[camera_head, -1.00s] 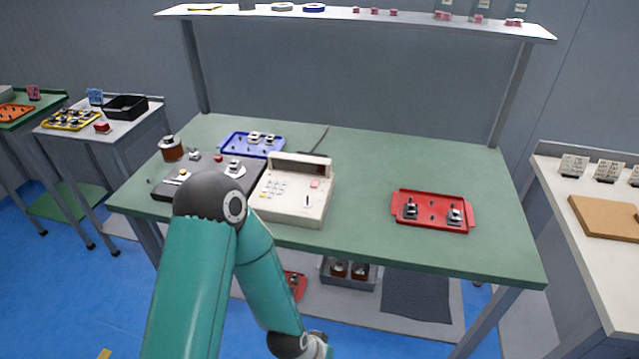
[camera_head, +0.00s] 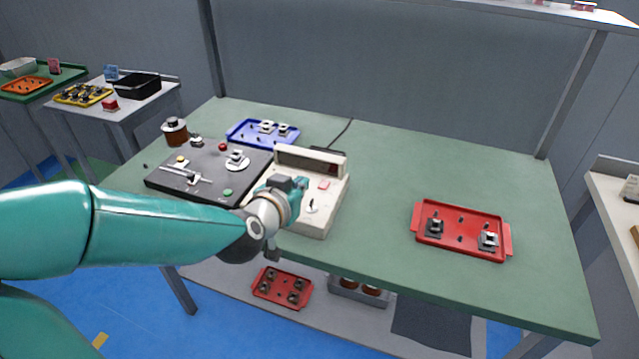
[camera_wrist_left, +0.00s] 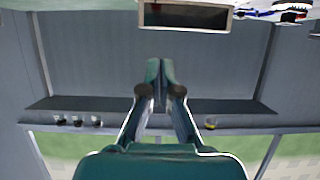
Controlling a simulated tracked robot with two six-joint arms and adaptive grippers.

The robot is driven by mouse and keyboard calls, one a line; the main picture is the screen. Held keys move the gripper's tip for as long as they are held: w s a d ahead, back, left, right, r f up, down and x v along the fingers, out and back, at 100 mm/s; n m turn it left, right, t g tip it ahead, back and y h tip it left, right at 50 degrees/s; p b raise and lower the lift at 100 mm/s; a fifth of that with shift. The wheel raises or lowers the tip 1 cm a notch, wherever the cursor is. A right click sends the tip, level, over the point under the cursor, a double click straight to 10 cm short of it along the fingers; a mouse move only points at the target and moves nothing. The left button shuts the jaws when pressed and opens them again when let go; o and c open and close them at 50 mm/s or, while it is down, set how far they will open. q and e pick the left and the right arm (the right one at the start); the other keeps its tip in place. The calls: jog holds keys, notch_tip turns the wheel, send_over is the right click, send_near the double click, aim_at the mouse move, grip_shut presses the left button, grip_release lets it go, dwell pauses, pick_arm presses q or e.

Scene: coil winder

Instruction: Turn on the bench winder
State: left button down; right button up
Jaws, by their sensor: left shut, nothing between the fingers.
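The bench winder appears to be the dark flat unit (camera_head: 215,185) on the left of the green bench, with a red knob, a green button and a silver spindle. A cream console (camera_head: 318,212) with a display hood, a red button and a small lever stands against its right side; I cannot tell if it belongs to the winder. My left gripper (camera_head: 292,186) is over the console's left front and hides part of its panel. In the left wrist view its fingers (camera_wrist_left: 160,75) are together and empty. Whether they touch the console is unclear. My right gripper is out of view.
A copper wire spool (camera_head: 175,132) stands behind the dark unit. A blue tray (camera_head: 240,133) is at the back and a red tray (camera_head: 455,213) is at the right. The green bench (camera_head: 385,180) is clear between console and red tray.

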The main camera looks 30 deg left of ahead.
pick_arm(q)
send_over(319, 197)
notch_tip(319, 197, down, 4)
jog(key=shift+r+b, duration=0.1)
jog(key=shift+b, duration=0.2)
notch_tip(319, 197, down, 3)
jog(key=shift+w+r+b, duration=0.15)
jog(key=shift+r+b, duration=0.05)
jog(key=shift+b, duration=0.1)
jog(key=shift+f, duration=0.8)
jog(key=shift+s, duration=0.2)
